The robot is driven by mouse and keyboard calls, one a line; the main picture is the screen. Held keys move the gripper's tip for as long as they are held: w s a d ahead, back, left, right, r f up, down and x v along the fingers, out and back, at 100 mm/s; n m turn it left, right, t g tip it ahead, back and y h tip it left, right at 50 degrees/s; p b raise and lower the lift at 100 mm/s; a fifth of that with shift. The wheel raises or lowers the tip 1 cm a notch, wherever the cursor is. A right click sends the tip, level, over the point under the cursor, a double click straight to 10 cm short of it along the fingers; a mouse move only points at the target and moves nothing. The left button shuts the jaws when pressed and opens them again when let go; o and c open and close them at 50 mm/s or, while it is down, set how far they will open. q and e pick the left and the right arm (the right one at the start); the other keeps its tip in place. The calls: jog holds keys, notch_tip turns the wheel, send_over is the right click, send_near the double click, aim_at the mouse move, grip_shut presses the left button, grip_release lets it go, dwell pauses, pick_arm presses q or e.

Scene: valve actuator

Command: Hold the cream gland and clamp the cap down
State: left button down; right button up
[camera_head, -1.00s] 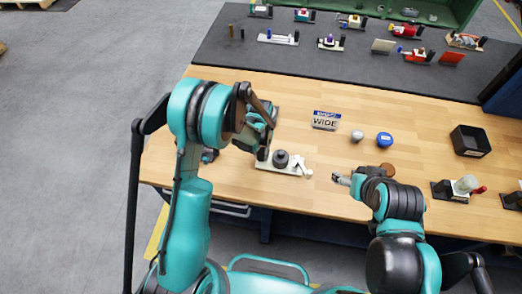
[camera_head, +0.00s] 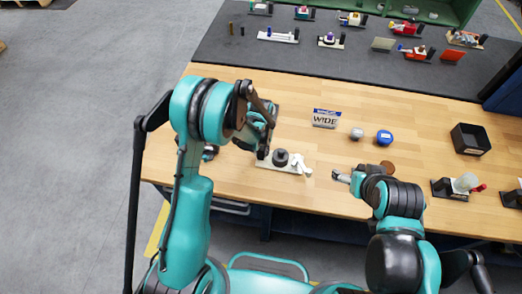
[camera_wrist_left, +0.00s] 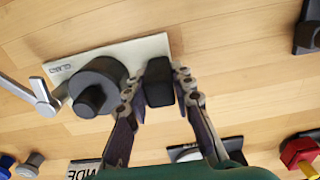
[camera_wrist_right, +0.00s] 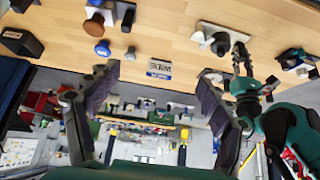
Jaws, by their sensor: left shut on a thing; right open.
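The cream gland (camera_head: 268,165) is a flat pale plate with a label; it lies near the bench's front edge and also shows in the left wrist view (camera_wrist_left: 140,46). A dark round cap (camera_wrist_left: 98,85) with a raised knob sits on it. A pale jointed lever clamp (camera_wrist_left: 42,98) stands beside the cap, swung out past the plate's end. My left gripper (camera_head: 262,152) is shut on the black block (camera_wrist_left: 158,82) at the plate's other end. My right gripper (camera_head: 342,176) is open and empty, to the right of the gland and apart from it.
A sign (camera_head: 326,119), a grey knob (camera_head: 356,133) and a blue knob (camera_head: 384,138) stand behind. A brown disc (camera_head: 387,166) lies near my right wrist. A black bin (camera_head: 470,139) and another fixture (camera_head: 455,187) are at right. Wood between gland and right gripper is clear.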

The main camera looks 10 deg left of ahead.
dwell(0.4)
jog(key=c, duration=0.9)
jog(key=shift+w+a+r, duration=0.1)
jog(key=shift+w+a, duration=0.15)
jog(key=shift+w, duration=0.15)
jog(key=shift+c, duration=0.3)
jog(key=n+g, duration=0.4)
jog(key=g, duration=0.3)
send_over(309, 170)
notch_tip(309, 170, down, 10)
notch_tip(309, 170, down, 12)
grip_shut()
